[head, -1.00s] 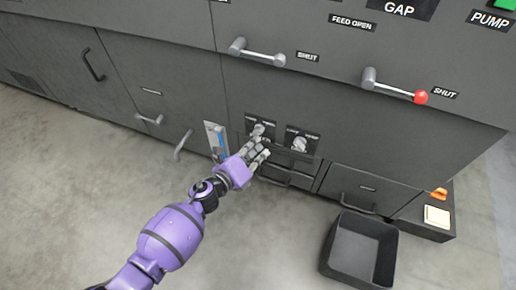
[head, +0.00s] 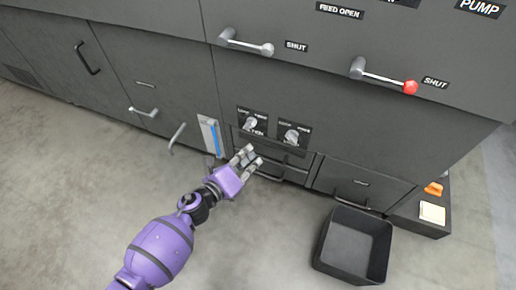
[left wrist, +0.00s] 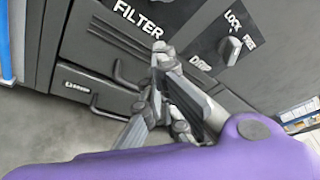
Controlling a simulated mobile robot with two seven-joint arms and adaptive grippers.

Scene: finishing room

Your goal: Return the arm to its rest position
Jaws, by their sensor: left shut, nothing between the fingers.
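My left gripper (head: 250,158) is shut and empty. In the head view it hangs just in front of the dark machine's lower front, below two rotary knobs. The left knob (head: 250,123) and the right knob (head: 291,136) sit on small black label plates. In the left wrist view the closed fingers (left wrist: 160,62) show in front of the panel, near the word FILTER. A knob (left wrist: 230,48) with a LOCK label shows to their right. My purple left arm reaches in from the bottom of the head view. My right gripper is not in view.
A black open bin (head: 352,247) stands on the floor to the right. A low box with an orange switch (head: 433,189) and a pale pad (head: 432,213) is beside the machine. Lever handles (head: 385,76) stick out above. The floor at left is clear.

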